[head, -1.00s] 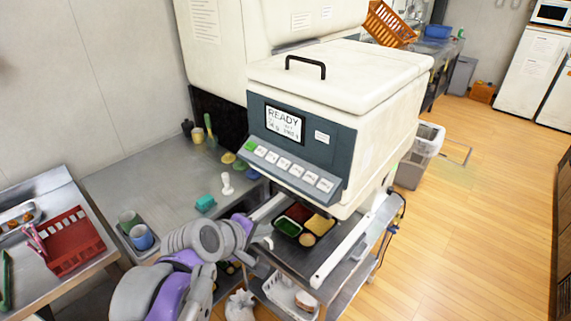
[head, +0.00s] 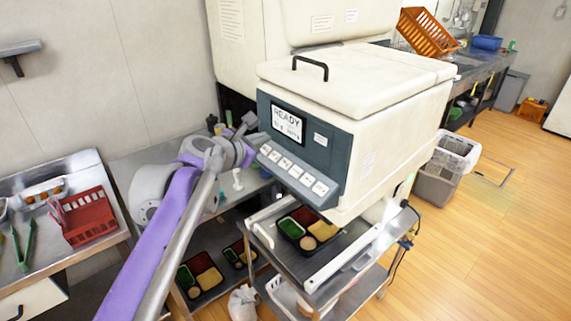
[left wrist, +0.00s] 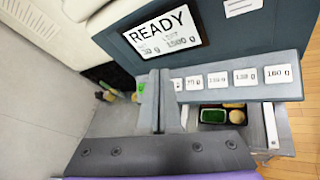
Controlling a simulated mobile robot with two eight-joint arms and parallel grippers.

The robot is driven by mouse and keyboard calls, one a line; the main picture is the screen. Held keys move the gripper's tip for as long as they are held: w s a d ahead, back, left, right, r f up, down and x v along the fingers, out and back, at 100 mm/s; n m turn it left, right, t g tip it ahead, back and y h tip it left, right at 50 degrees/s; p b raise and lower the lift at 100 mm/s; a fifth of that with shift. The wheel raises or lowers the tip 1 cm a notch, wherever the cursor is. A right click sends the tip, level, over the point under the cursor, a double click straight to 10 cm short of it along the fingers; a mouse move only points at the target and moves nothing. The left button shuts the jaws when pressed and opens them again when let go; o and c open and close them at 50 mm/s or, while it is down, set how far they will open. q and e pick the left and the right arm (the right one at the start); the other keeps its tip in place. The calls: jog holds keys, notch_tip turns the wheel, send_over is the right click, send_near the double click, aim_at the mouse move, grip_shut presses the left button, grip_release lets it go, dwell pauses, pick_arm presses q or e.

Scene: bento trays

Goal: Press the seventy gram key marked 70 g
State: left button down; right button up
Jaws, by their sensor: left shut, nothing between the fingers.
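The key panel is a sloping grey strip on the front of the white machine (head: 345,90), with a row of white keys (head: 295,171). In the left wrist view, a key that appears to read 70 g (left wrist: 193,83) sits just right of my fingers; its print is small. Larger-number keys follow to its right. My left gripper (left wrist: 158,76) is shut and empty, in front of the strip's left part, hiding some keys there. Contact with a key cannot be told. In the head view my left gripper (head: 248,121) is at the panel's left end. My right gripper is not in view.
The display (head: 287,122) reads READY. A tray with food (head: 300,240) lies under the machine, between white rails. A steel counter (head: 135,165) and a red basket (head: 88,220) stand left. Open floor lies right.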

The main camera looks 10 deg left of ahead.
aim_at(285, 159)
pick_arm(q)
jog(key=shift+f, duration=0.1)
jog(key=shift+w+d+f+b, duration=0.5)
jog(key=shift+f+b, duration=0.4)
jog(key=shift+f, duration=0.35)
jog(key=shift+w+d+f+b, duration=0.4)
jog(key=shift+w+f+b, duration=0.25)
jog(key=shift+f+b, duration=0.45)
jog(key=shift+w+d+f+b, duration=0.5)
jog(key=shift+f+b, duration=0.25)
jog(key=shift+f, duration=0.65)
jog(key=shift+w+f, duration=0.25)
jog(key=shift+f, duration=0.15)
jog(key=shift+w+d+f+b, duration=0.15)
jog(key=shift+d+f+b, duration=0.05)
jog(key=shift+f+b, duration=0.15)
jog(key=shift+s+a+r+p, duration=0.15)
jog(key=shift+r+p, duration=0.25)
jog(key=shift+s+a+r+p, duration=0.1)
jog(key=shift+s+r+p, duration=0.05)
jog(key=shift+r+p, duration=0.2)
jog(key=shift+s+r, duration=0.1)
